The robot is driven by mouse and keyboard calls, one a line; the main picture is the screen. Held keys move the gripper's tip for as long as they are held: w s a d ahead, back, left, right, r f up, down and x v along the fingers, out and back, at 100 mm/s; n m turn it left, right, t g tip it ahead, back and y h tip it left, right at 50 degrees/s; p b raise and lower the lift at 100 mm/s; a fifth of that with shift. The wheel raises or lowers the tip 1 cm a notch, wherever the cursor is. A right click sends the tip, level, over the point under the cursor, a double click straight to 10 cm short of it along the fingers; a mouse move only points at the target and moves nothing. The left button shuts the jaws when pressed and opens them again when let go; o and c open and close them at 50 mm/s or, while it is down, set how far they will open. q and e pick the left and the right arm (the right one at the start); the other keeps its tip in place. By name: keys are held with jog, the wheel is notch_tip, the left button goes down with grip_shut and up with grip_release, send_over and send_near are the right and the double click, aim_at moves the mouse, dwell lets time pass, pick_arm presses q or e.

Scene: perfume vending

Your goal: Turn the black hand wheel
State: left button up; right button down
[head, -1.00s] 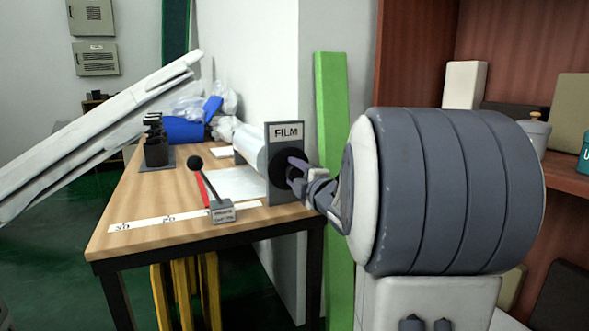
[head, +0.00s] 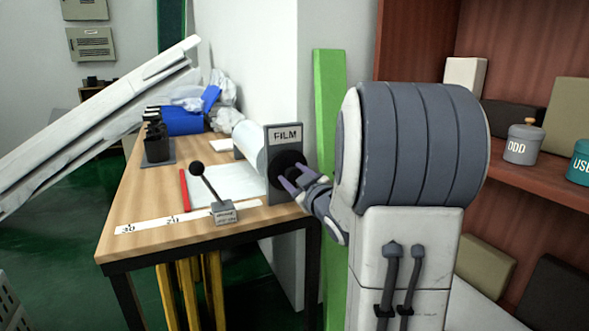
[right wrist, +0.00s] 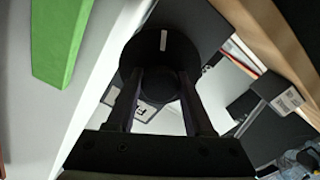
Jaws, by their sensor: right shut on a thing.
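The black hand wheel (head: 287,161) is on the right face of the grey FILM plate (head: 284,134) at the right edge of the wooden table. My right gripper (head: 289,177) reaches it from the right and is shut on it. In the right wrist view the round black wheel (right wrist: 160,52) with a pale mark lies straight ahead, and the two fingers (right wrist: 160,90) of my right gripper stand on either side of its knob.
A white film roll (head: 248,146) lies behind the plate. A lever with a black ball (head: 197,169) stands on the table (head: 150,205) beside a white ruler strip (head: 172,220). A green post (head: 330,120) and shelves with jars (head: 524,142) are at the right.

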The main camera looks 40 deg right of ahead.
jog(key=m+p, duration=0.3)
jog(key=m, duration=0.2)
jog(key=shift+m, duration=0.3)
jog(key=shift+m+p, duration=0.95)
jog(key=shift+m, duration=0.55)
jog(key=shift+f, duration=0.1)
jog(key=shift+c, duration=1.5)
grip_release()
